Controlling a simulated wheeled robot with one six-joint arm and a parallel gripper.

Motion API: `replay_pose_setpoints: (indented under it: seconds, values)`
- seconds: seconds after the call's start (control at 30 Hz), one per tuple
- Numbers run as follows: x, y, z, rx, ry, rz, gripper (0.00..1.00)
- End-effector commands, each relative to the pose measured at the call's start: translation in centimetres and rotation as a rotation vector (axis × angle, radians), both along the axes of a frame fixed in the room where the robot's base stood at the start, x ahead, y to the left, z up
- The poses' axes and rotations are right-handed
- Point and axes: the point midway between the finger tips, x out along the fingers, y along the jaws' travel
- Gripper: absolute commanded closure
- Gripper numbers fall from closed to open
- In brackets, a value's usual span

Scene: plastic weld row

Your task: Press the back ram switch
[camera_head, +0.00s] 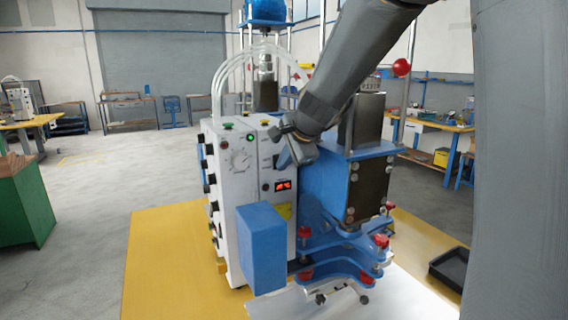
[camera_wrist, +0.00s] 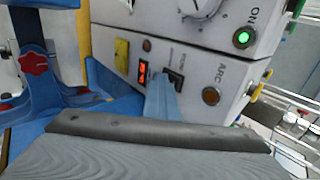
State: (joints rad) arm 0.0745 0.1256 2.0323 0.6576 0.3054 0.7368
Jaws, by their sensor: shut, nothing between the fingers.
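The welding machine's white control panel (camera_head: 250,190) stands ahead of me, and it fills the upper part of the wrist view. A black rocker switch (camera_wrist: 175,79) sits between the red display (camera_wrist: 143,72) and the brown ARC button (camera_wrist: 211,96). Small lettering beside the switch is too blurred to read. My gripper (camera_head: 297,152) is in front of the panel's right side, and in the wrist view its blue closed fingertips (camera_wrist: 160,88) lie close beside the switch. The fingers partly cover the switch area. I cannot tell whether they touch it.
A green ON lamp (camera_wrist: 243,38) is lit and a dial (camera_head: 239,160) is beside it. A blue box (camera_head: 262,248) juts out below the panel. Blue clamps with red knobs (camera_head: 380,240) are at the lower right. A black tray (camera_head: 450,267) lies further right.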

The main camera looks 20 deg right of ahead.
Motion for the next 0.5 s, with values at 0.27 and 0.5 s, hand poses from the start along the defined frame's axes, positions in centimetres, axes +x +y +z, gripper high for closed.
replay_pose_setpoints:
  seconds: [0.27, 0.5]
  values:
    - [0.0, 0.0, 0.1, 0.000, 0.001, 0.000, 1.00]
    - [0.0, 0.0, 1.2, -0.001, -0.001, -0.001, 1.00]
